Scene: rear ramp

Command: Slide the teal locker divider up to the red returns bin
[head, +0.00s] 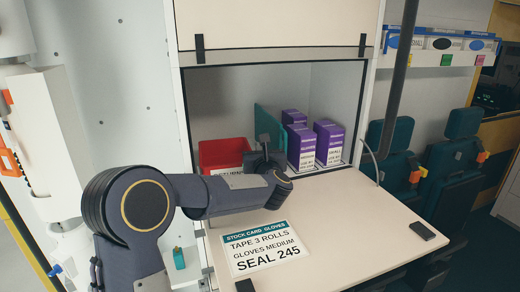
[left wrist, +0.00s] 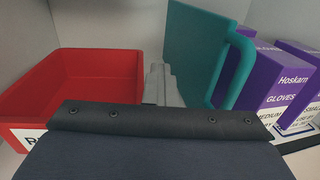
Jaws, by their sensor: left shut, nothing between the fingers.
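The teal locker divider (head: 268,120) stands upright inside the open locker, between the red returns bin and the purple boxes. In the left wrist view the divider (left wrist: 196,45) shows its flat panel and a raised teal handle (left wrist: 238,68) on its right side. The red returns bin (head: 222,151) is to the left; it also shows in the left wrist view (left wrist: 98,70), with a gap between it and the divider. My left gripper (head: 264,140) is shut and empty at the divider's near edge. In the left wrist view its fingers (left wrist: 160,82) appear just left of the panel; contact is unclear.
Several purple and white glove boxes (head: 328,143) stand right of the divider. The locker's side walls and upper edge frame the opening.

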